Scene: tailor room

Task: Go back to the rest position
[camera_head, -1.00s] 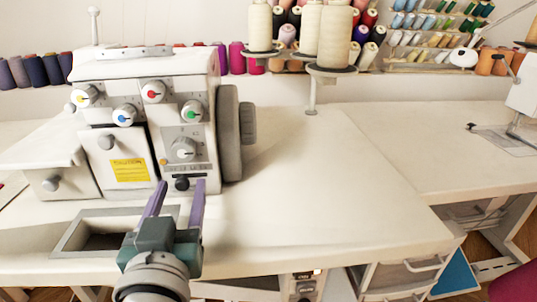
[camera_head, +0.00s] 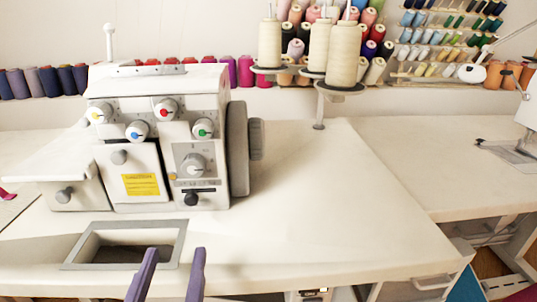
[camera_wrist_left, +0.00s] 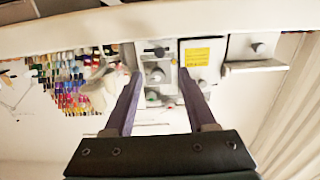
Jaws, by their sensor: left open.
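My left gripper (camera_head: 168,276) shows at the bottom of the head view, with two purple fingers apart and nothing between them. It is in front of the table's recessed opening, clear of the sewing machine. In the left wrist view its fingers (camera_wrist_left: 155,105) are spread, with the machine beyond them. The white sewing machine (camera_head: 165,85) has coloured dials and a yellow label, and stands on the white table (camera_head: 300,220). My right gripper is not in view.
A grey-framed opening (camera_head: 125,226) lies in the table before the machine. Cream thread cones (camera_head: 343,55) stand on a holder behind it. Thread racks line the wall. A second table (camera_head: 440,165) is at right. The table's middle is clear.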

